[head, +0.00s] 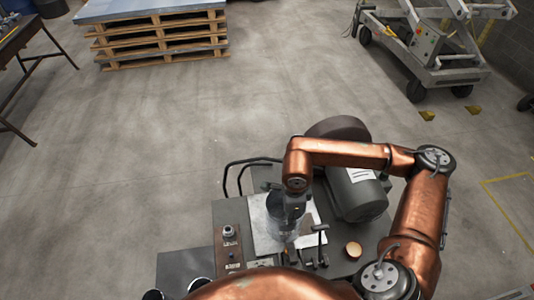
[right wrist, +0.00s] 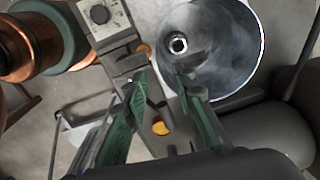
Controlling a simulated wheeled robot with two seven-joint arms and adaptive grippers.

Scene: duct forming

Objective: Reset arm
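A round grey metal duct piece (head: 284,222) stands on the machine in the head view, partly hidden under my right wrist. In the right wrist view the shiny, hollow duct piece (right wrist: 232,62) is at the upper right, with a small round fitting inside. My right gripper (right wrist: 162,80) shows two green-padded fingers apart, with nothing visible between them. The fingers are beside the duct piece; whether one touches it I cannot tell. In the head view my right arm bends over the machine from the right. My left gripper cannot be made out.
The grey machine carries a large dark motor (head: 356,190), a control panel (head: 229,245) and a lever (head: 319,240). A yellow and red button (right wrist: 159,128) shows beyond the fingers. A pallet stack (head: 158,40) and a lift cart (head: 430,45) stand far back. Open floor lies between.

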